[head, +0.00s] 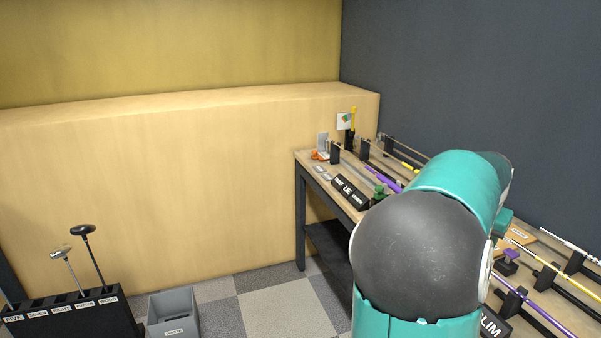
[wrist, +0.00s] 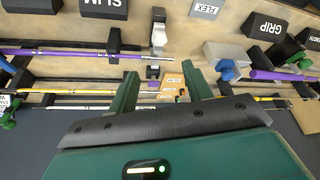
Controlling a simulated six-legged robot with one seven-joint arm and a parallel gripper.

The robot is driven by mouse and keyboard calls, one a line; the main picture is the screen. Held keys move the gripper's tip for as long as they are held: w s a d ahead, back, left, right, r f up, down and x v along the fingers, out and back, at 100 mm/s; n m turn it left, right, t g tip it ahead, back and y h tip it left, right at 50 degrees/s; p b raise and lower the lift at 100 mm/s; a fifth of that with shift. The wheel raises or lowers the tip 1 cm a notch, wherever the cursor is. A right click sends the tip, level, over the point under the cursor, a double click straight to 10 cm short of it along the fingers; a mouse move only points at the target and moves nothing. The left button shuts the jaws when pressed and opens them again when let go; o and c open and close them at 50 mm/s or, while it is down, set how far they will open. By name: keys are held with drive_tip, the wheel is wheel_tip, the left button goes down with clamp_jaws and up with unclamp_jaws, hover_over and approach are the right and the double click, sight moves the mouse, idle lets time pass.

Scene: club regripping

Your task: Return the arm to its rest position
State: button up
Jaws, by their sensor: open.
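In the head view my teal arm with its dark round joint stands bent in front of the workbench (head: 318,180), and my gripper is hidden there. In the wrist view my gripper (wrist: 162,88) shows two green fingers spread apart with nothing between them. I cannot tell the distance from fingers to shafts.
A black holder (head: 75,318) with labelled slots and two upright clubs stands at lower left, beside a grey bin (head: 173,313). A tan partition (head: 150,180) runs behind. A dark wall (head: 470,80) rises behind the bench. Open checkered floor (head: 265,300) lies left of the bench.

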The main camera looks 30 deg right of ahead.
drive_tip(key=w+a+n+t+y, duration=0.2)
drive_tip(key=w+a+n, duration=0.15)
drive_tip(key=a, duration=0.95)
drive_tip(key=w+a+n+t+y, duration=0.25)
drive_tip(key=w+a, duration=0.25)
drive_tip(key=a, duration=0.8)
drive_tip(key=s+a+n, duration=0.4)
drive_tip(key=a, duration=0.8)
drive_tip(key=s+a+f+n, duration=0.1)
drive_tip(key=s+a+n, duration=0.3)
drive_tip(key=a, duration=0.8)
drive_tip(key=shift+a+f+n, duration=0.15)
drive_tip(key=shift+n, duration=0.55)
drive_tip(key=shift+c, duration=0.4)
drive_tip(key=shift+c, duration=1.1)
